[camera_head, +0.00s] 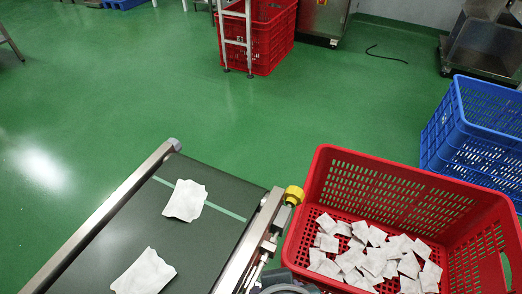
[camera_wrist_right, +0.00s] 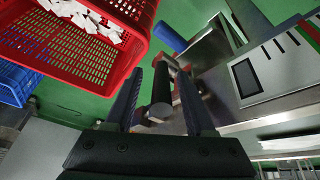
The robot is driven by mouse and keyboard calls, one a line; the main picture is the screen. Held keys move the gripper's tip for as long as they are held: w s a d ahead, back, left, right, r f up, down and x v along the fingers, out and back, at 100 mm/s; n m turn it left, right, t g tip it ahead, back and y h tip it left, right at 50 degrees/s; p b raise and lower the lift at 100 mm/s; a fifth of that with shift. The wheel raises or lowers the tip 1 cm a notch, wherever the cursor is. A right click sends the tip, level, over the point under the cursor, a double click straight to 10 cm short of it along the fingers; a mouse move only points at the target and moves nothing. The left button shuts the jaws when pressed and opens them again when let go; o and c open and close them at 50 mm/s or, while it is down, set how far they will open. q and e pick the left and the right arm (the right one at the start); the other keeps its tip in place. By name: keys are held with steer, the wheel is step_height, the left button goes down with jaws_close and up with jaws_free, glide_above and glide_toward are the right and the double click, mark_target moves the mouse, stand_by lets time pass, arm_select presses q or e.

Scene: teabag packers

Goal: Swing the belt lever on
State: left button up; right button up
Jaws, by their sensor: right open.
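The belt (camera_head: 125,225) is dark green-grey and runs between metal rails, with white teabags lying on it. In the right wrist view my right gripper (camera_wrist_right: 158,76) is open, its two dark fingers pointing away from the camera. A black cylinder (camera_wrist_right: 161,88), which looks like the lever's grip, stands between the fingers. The fingers are on either side of it with gaps showing, and it is not clasped. My left gripper is in neither view. A yellow knob (camera_head: 293,195) sits on the belt's right rail in the head view.
A red crate (camera_head: 385,172) holding many teabags stands close to the belt's right side. A blue crate (camera_head: 485,130) is beyond it. A metal machine with a panel and dark screen (camera_wrist_right: 245,78) is at right in the wrist view. Open green floor lies behind the belt.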

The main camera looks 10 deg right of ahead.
jaws_close()
stand_by(0.5)
stand_by(1.0)
